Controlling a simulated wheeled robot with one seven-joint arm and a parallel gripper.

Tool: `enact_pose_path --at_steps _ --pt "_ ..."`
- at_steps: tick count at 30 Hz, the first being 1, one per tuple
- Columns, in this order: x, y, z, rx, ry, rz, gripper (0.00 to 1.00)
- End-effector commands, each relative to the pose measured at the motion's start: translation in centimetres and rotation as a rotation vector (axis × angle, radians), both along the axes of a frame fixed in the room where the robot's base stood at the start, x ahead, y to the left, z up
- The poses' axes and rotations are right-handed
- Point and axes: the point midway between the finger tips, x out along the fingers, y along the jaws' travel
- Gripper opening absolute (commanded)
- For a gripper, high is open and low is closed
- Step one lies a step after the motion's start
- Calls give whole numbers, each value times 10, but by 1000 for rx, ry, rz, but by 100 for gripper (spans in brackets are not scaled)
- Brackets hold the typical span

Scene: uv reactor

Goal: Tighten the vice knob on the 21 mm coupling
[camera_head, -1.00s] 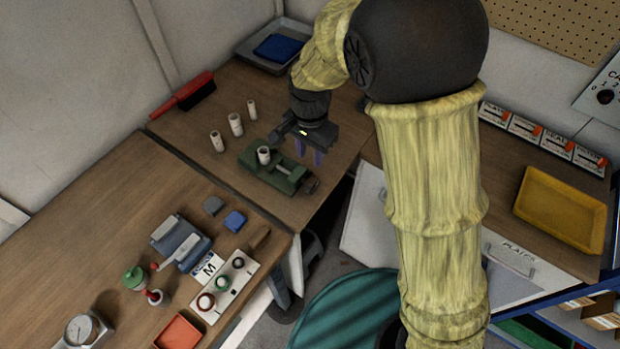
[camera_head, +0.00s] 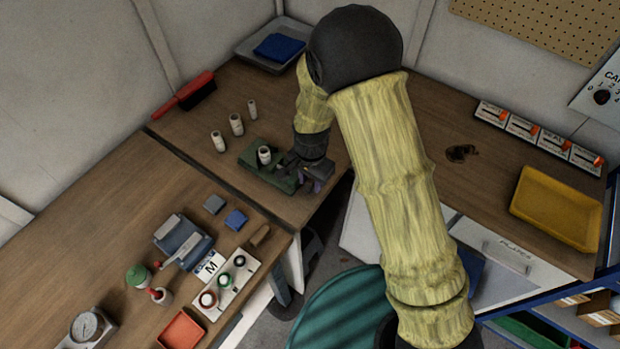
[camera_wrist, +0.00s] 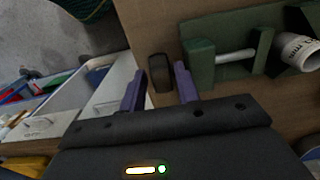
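The green vice (camera_head: 262,172) sits on the wooden bench near its front edge. A white coupling (camera_head: 264,154) stands in it; in the wrist view the coupling (camera_wrist: 298,52) shows partly legible "mm" lettering. The vice's dark knob (camera_wrist: 160,72) is at the end of the vice facing my gripper. My gripper (camera_wrist: 160,88) has its two purple fingers spread, one on each side of the knob, with narrow gaps. Contact with the knob is not visible. In the head view, my gripper (camera_head: 314,177) is at the right end of the vice, and my wrist partly hides the knob.
A red brush (camera_head: 185,92) and a grey tray (camera_head: 272,45) with a blue cloth lie farther back. A yellow tray (camera_head: 557,207) is on the right counter.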

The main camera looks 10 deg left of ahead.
Motion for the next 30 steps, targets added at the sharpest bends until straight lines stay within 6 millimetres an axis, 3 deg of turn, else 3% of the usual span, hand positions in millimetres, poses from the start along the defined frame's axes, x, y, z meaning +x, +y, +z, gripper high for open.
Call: enact_pose_path --at_steps 3,8,20,30 --pt "-1 2 0 0 0 4 30" --pt "-2 3 0 0 0 7 0" --pt "0 2 1 11 29 6 0" --pt "5 -1 2 66 153 -1 0"
